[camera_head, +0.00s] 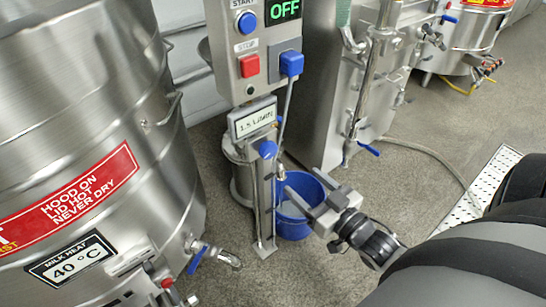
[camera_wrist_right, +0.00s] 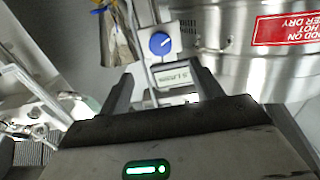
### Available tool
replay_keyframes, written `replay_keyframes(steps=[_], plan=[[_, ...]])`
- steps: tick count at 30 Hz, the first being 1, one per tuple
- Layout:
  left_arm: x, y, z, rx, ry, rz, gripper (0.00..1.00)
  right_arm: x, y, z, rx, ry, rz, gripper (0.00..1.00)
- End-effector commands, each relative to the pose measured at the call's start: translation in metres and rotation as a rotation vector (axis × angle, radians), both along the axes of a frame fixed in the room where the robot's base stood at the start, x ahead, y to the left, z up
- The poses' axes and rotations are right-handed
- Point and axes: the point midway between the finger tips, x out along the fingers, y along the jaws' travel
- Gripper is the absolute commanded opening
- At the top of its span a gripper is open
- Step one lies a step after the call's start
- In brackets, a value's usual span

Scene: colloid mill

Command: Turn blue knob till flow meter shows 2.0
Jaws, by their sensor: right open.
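The blue knob (camera_head: 267,149) sits on a slim metal post, just under the flow meter (camera_head: 254,119), whose small display seems to read 1.5 L/MIN. In the right wrist view the knob (camera_wrist_right: 160,43) has a white pointer mark, and the meter (camera_wrist_right: 175,79) shows between my fingers, its text blurred. My right gripper (camera_head: 302,182) is open and empty, to the lower right of the knob and apart from it, its fingers pointing toward the post. The right wrist view also shows the open fingers (camera_wrist_right: 164,88). My left gripper is not in view.
A blue bucket (camera_head: 293,226) stands on the floor behind the post. A control box (camera_head: 257,45) above has a blue start button, red stop button and a display reading OFF. A large steel tank (camera_head: 75,100) fills the left. Open floor lies to the front.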

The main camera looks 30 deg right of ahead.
Motion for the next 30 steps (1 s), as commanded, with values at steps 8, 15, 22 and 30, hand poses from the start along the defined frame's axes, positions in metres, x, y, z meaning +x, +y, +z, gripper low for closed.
replay_keyframes(steps=[8, 15, 22, 30], plan=[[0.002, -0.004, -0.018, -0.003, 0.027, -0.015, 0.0, 0.064, 0.005, 0.0, -0.001, -0.004, 0.001, 0.65], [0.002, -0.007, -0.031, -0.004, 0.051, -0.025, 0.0, 0.102, 0.008, -0.001, 0.0, -0.001, 0.0, 0.65], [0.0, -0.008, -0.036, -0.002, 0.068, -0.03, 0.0, 0.115, 0.01, 0.0, 0.0, 0.002, 0.001, 0.65], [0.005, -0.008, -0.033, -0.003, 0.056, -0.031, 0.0, 0.116, 0.01, 0.0, 0.0, 0.002, 0.001, 0.59]])
